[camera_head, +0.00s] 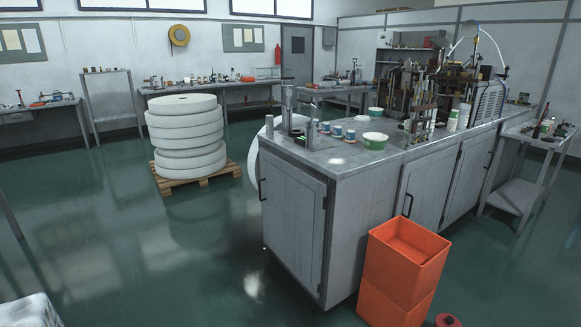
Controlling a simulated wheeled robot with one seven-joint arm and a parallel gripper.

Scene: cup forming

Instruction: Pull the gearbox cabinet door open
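A grey metal cabinet bench (345,215) stands right of centre, with several doors that look shut. The left door (292,226) has a dark vertical handle (262,189) at its left edge and hinges at its right edge. A middle door (428,186) has a dark handle (408,204) low at its left side, near the orange crates. A right door (469,176) is farther along. No label shows which door is the gearbox one. My gripper is not in view.
Stacked orange crates (402,262) stand before the middle door, with a red round object (447,320) beside them. Cups and machinery (425,95) stand on the bench top. White rolls (187,135) sit on a pallet (202,178). The green floor (170,255) left of the bench is clear.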

